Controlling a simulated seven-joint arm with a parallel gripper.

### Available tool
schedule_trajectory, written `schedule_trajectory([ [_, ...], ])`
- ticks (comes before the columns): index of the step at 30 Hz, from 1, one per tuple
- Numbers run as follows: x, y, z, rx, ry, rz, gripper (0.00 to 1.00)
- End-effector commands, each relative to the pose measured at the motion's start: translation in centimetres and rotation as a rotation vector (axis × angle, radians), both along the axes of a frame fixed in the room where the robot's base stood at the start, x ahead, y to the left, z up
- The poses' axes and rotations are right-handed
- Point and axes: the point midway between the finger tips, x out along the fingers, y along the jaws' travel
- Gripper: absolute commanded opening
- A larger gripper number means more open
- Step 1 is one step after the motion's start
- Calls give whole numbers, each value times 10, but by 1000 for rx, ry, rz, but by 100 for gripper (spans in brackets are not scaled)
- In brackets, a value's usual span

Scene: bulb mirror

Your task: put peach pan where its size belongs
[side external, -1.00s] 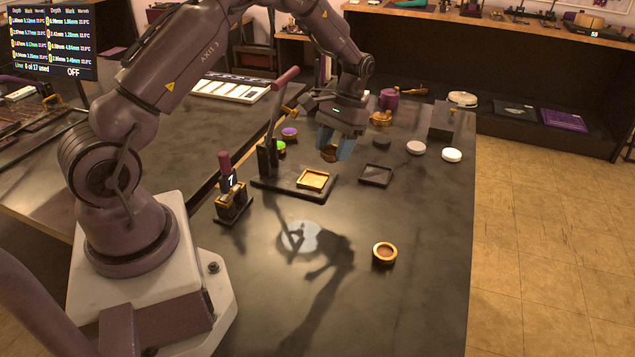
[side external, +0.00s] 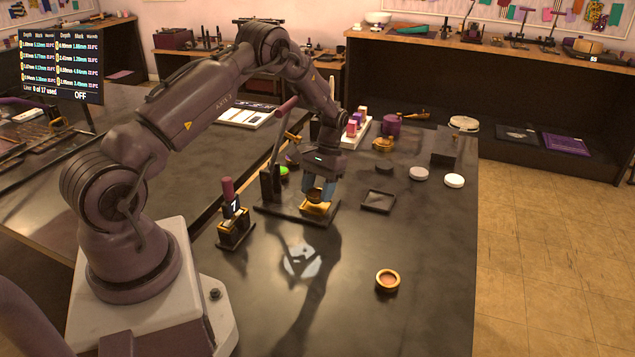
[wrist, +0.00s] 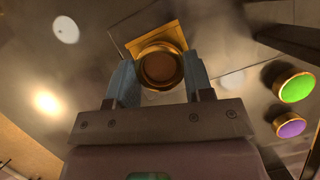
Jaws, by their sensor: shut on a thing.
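In the wrist view the recess (wrist: 150,36) shows partly behind the pan.
The press lever (side external: 278,140) rises left of my gripper. A green pan (wrist: 295,86) and a purple pan (wrist: 290,125) lie nearby. A dark square tray (side external: 379,201) is to the right, white discs (side external: 454,181) beyond. A numbered stamp stand (side external: 235,229) is left.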

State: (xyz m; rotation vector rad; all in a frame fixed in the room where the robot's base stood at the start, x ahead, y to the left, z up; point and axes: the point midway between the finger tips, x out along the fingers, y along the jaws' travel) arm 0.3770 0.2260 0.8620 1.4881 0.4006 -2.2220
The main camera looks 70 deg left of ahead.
Motion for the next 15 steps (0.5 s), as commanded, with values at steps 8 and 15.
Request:
schedule_trajectory([
  [8,0,0,-2,0,0,0,21],
  [15,0,0,-9,1,-1,0,21],
])
